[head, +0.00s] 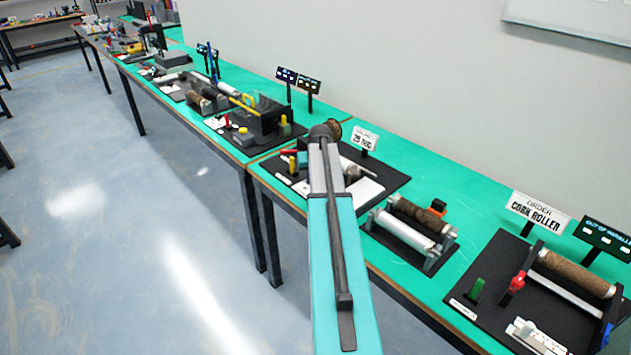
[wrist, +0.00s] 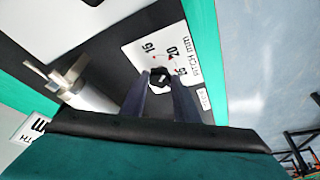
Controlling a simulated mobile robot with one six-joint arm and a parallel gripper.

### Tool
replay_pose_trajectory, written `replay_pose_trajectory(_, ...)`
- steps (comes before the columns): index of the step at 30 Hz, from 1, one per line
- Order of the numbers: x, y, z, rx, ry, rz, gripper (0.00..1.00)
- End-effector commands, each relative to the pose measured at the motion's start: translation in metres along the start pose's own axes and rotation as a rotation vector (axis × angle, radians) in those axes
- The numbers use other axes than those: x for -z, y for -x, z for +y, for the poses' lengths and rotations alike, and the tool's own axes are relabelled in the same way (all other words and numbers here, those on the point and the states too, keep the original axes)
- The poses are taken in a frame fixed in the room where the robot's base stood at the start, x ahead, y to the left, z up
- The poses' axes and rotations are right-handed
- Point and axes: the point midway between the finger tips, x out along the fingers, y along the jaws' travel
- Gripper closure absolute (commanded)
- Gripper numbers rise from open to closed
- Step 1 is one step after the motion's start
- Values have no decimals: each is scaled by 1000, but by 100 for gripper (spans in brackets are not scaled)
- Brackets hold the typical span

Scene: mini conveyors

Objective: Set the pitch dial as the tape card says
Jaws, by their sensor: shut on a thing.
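The pitch dial (wrist: 160,75) is a small dark knob with a pale mark, on a white plate (wrist: 140,48) lettered "PITCH mm". The plate shows 15 and 20; a further number beside the knob is partly hidden. I cannot tell surely which number the mark points at. My gripper (wrist: 163,84) is shut on the knob, one dark finger on each side. In the head view my arm hides the dial. The tape card (head: 365,139) stands behind that station; its lower line starts with 25, and the rest is too small to read surely.
A pale metal roller (wrist: 82,88) lies left of the dial in the wrist view. In the head view, a stand with cork and white rollers (head: 410,228) is to the right, then a "CORK ROLLER" station card (head: 538,208). A black-housed station (head: 262,120) is to the left.

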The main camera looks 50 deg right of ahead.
Motion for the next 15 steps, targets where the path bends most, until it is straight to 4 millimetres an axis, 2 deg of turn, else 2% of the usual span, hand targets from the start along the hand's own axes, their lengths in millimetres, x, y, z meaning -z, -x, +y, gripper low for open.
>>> replay_pose_trajectory(6,0,0,-2,-40,-94,0,94)
replay_pose_trajectory(15,0,0,-2,-60,-144,0,94)
